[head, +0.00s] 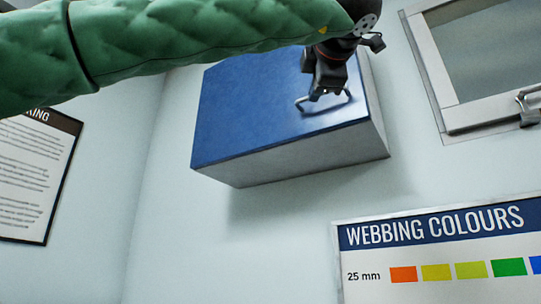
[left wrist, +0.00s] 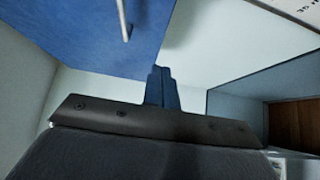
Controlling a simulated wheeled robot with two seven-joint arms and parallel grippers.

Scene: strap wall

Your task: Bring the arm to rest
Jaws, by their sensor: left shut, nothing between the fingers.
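My left arm, in a green padded sleeve, comes in from the left across the top of the head view. My left gripper (head: 317,95) hangs from its black wrist in front of the blue-faced wall cabinet (head: 245,105). Its fingers are together and empty. The shut fingers also show in the left wrist view (left wrist: 161,88). A thin pale bar handle (head: 301,102) on the blue face is partly hidden behind the gripper. In the left wrist view the handle (left wrist: 123,18) stands apart from the fingertips. My right gripper is not in view.
A "Webbing colours" board (head: 435,238) is on the wall at lower right. A framed text notice (head: 33,175) hangs at left. A pale framed panel with a latch (head: 528,105) is at upper right. The wall below the cabinet is bare.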

